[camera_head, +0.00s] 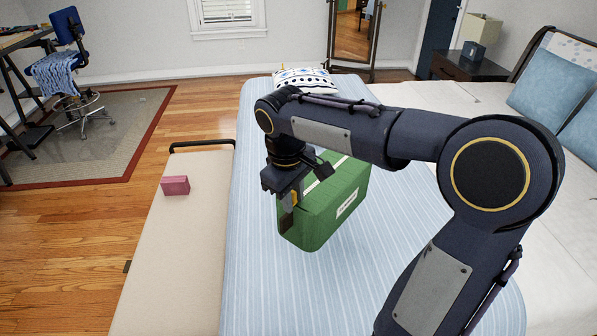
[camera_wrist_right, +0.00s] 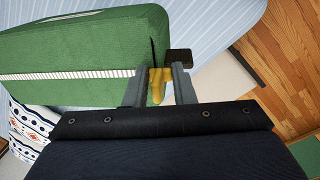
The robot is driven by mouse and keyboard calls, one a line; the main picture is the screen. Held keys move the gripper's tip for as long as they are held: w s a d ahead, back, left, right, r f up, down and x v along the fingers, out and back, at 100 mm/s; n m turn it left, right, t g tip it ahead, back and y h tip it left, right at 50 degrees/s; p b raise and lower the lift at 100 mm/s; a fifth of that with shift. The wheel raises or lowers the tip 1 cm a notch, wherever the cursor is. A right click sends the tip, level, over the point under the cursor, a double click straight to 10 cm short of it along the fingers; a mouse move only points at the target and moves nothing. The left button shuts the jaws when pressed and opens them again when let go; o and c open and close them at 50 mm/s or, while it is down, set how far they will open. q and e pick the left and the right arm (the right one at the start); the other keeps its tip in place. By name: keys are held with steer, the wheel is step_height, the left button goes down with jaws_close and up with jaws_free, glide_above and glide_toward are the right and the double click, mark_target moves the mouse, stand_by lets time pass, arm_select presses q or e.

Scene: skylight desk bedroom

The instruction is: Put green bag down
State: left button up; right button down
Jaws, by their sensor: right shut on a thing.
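The green bag (camera_head: 325,212) is a boxy bag with a white label and a white zip line. It is at the blue striped bed cover (camera_head: 262,275); I cannot tell whether it touches the cover. My right gripper (camera_head: 288,212) is at the bag's left end, pointing down. In the right wrist view, the bag (camera_wrist_right: 75,45) fills the upper left, and the gripper (camera_wrist_right: 157,85) is shut on a yellow tab at the bag's end. My arm hides part of the bag's top. My left gripper is not in view.
A cream bench (camera_head: 175,245) with a pink box (camera_head: 175,185) stands left of the bed. A patterned pillow (camera_head: 302,78) lies at the cover's far end. Blue pillows (camera_head: 550,85) lie at the right. The striped cover in front of the bag is clear.

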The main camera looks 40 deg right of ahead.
steer(key=w+d+f, duration=0.1)
steer(key=w, duration=0.1)
steer(key=w+d+f+p, duration=0.1)
steer(key=w, duration=0.2)
steer(key=w+d+f+p, duration=0.1)
steer(key=w, duration=0.1)
steer(key=shift+w+f, duration=0.35)
steer(key=w+d+f+p, duration=0.1)
steer(key=w+f, duration=0.3)
steer(key=f, duration=0.4)
steer(key=shift+d+f, duration=0.3)
steer(key=shift+f, duration=0.05)
steer(key=c, duration=1.2)
jaws_free()
